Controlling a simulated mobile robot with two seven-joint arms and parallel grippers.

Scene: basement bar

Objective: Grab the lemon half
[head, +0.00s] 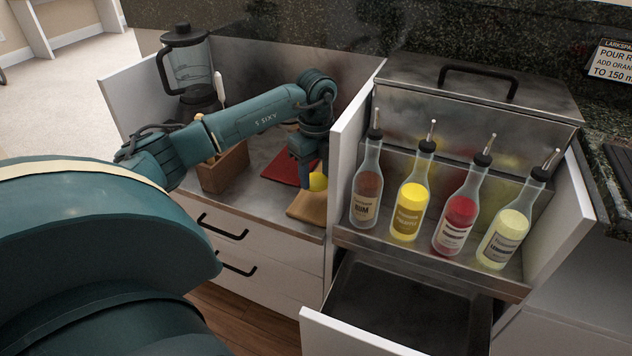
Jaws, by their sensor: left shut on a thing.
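The lemon half (318,181) is bright yellow and shows in the head view at the fingertips of my left gripper (312,178). The gripper points down and is shut on the lemon half, just above a wooden board (309,207). The gripper hides part of the lemon half, and I cannot tell whether it touches the board. My right gripper is not in view.
A red mat (284,170) and a wooden block (223,170) lie left of the board, with a blender (187,62) behind. A white partition (346,150) stands close right. Several bottles (409,198) stand beyond it, above an open drawer (400,308).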

